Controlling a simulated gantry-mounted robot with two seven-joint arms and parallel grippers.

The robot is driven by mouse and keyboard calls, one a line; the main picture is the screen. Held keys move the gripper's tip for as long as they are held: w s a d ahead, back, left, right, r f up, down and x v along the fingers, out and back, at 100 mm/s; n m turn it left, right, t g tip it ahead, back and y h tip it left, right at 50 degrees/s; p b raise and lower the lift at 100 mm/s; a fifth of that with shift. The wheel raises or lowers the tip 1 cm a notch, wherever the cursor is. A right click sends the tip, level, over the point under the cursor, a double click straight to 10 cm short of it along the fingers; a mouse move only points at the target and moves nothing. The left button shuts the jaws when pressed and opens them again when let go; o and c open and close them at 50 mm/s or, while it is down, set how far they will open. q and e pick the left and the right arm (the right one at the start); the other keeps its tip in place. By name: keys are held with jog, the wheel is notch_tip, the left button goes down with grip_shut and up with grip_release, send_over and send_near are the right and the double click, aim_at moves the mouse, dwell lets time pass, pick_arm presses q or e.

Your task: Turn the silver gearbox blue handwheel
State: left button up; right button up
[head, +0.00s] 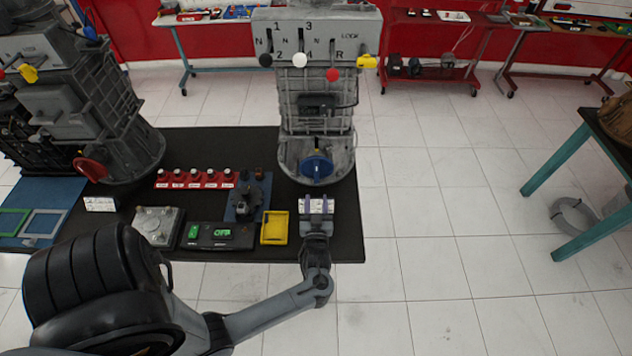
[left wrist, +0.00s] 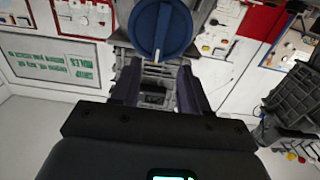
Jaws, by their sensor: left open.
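The silver gearbox (head: 312,95) stands upright on the black table, with a shift panel on top. Its blue handwheel (head: 317,167) faces me low on the front. In the left wrist view the blue handwheel (left wrist: 160,28) is a round disc with a raised bar across it, just beyond the fingertips. My left gripper (head: 318,205) is open and empty, in front of and slightly below the handwheel. In the left wrist view its two fingers (left wrist: 158,82) stand apart, and the handwheel is not between them. My right gripper is not in view.
A second dark gearbox (head: 75,100) stands at the left. Right of the table is open floor.

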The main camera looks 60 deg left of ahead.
aim_at(316, 173)
pick_arm(q)
jog(key=x, duration=1)
jog(key=shift+w, duration=0.1)
jog(key=shift+c, duration=0.4)
grip_shut()
